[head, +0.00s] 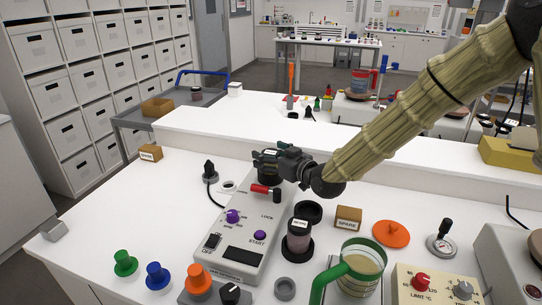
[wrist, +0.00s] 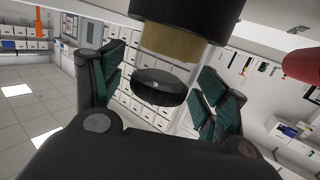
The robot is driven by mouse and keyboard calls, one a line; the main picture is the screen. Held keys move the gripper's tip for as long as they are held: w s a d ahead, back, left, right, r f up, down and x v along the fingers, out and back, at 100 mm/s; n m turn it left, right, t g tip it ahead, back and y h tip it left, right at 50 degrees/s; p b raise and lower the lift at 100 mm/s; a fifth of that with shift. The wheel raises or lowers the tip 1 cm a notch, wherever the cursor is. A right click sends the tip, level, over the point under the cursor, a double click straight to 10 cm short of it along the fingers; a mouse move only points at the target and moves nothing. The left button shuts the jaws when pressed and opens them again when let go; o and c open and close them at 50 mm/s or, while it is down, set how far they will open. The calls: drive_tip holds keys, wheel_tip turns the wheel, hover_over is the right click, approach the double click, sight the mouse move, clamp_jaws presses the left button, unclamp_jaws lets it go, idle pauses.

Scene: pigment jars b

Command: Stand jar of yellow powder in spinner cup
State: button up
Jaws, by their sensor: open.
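The jar of yellow powder (wrist: 180,45) shows in the wrist view, which looks upside down. Its yellow band meets the dark spinner cup (wrist: 188,12), and its black lid (wrist: 160,88) lies at the other end. The jar appears to stand in the cup; how deep it sits is hidden. My gripper (wrist: 160,85) is open, with green-padded fingers on either side of the lid and gaps visible. In the head view my gripper (head: 272,160) is over the far end of the grey spinner (head: 240,262), above the black cup (head: 268,180), and hides most of the jar.
A red-handled lever (head: 262,189) is beside the cup. Free white bench lies left of the spinner.

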drive_tip(key=v, duration=1.2)
drive_tip(key=shift+d, duration=0.1)
